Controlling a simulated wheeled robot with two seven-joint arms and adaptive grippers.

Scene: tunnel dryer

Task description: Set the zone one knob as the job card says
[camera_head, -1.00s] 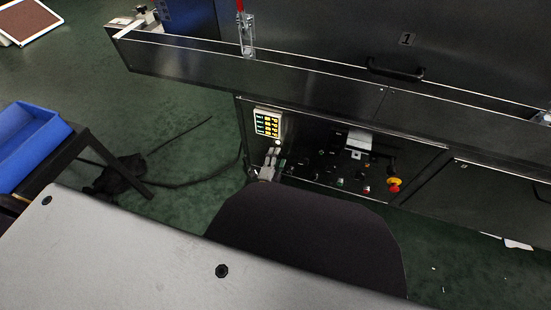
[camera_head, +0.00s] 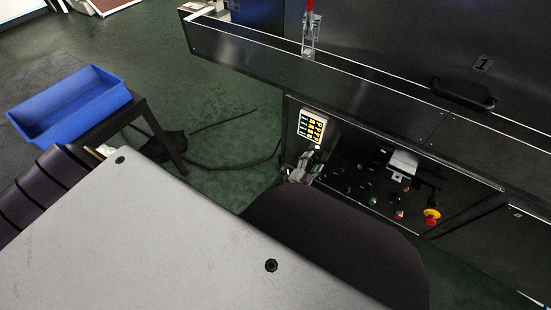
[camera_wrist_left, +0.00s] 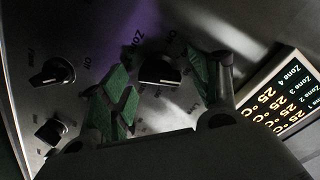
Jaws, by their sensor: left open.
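The dark control panel (camera_head: 350,182) sits low on the dryer's front, with several small knobs and buttons. My left gripper (camera_head: 303,168) is at its left end, just below the lit zone display (camera_head: 311,127). In the left wrist view, the green-padded fingers of my left gripper (camera_wrist_left: 163,92) are open on either side of a black knob (camera_wrist_left: 160,70). Contact with the knob cannot be told. The knob's label is partly legible, its zone number unclear. The display (camera_wrist_left: 285,105) lists zones at 25 °C. My right gripper is out of view. I cannot identify a job card.
Two more knobs, an upper one (camera_wrist_left: 52,72) and a lower one (camera_wrist_left: 50,132), sit at the wrist view's left. A red and yellow emergency stop (camera_head: 431,216) is at the panel's right. A black handle (camera_head: 463,95) juts out above. A blue bin (camera_head: 70,105) stands at left.

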